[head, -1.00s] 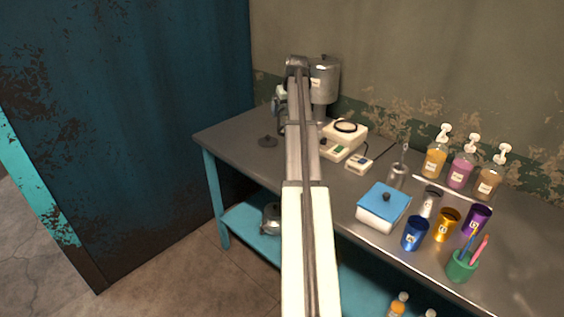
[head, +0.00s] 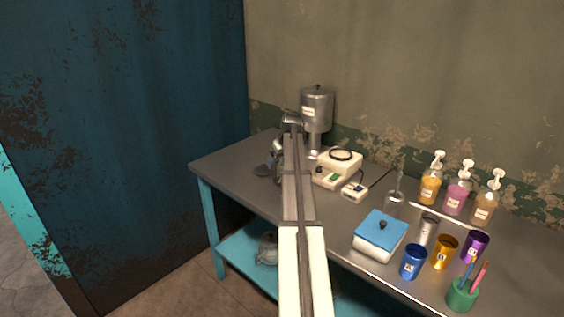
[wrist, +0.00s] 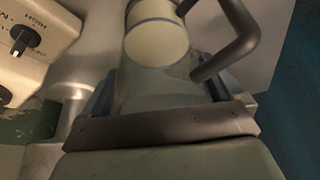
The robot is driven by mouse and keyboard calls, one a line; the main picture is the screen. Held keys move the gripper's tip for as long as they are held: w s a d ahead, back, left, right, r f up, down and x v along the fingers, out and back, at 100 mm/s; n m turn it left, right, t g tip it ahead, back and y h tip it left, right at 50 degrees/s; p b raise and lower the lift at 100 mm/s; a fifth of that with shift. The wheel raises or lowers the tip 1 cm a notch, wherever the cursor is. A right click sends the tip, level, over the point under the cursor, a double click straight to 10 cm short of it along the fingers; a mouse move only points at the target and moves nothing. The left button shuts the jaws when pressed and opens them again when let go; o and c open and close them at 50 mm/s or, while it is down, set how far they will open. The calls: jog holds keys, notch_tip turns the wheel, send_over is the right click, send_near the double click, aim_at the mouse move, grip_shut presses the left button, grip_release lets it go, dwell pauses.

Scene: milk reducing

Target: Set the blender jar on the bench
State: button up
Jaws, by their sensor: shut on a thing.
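The blender jar (wrist: 150,98) is clear with a grey handle (wrist: 242,40). It sits between the two blue fingers of my gripper (wrist: 158,90), which is shut on it. A cream round part shows at the jar's far end in the wrist view. In the head view the jar (head: 277,150) is mostly hidden behind my arm, low over the left back of the grey bench (head: 228,160). I cannot tell whether the jar touches the bench.
A dark lid (head: 262,170) lies on the bench close by the jar. A cream base with a black ring (head: 338,170) and a metal tank (head: 317,108) stand to the right. Further right are a blue-lidded box (head: 381,236), cups and pump bottles. The bench's left front is clear.

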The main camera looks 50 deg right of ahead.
jog(key=shift+f, duration=0.15)
jog(key=o, duration=1.4)
jog(key=shift+f, duration=0.1)
jog(key=v, duration=1.2)
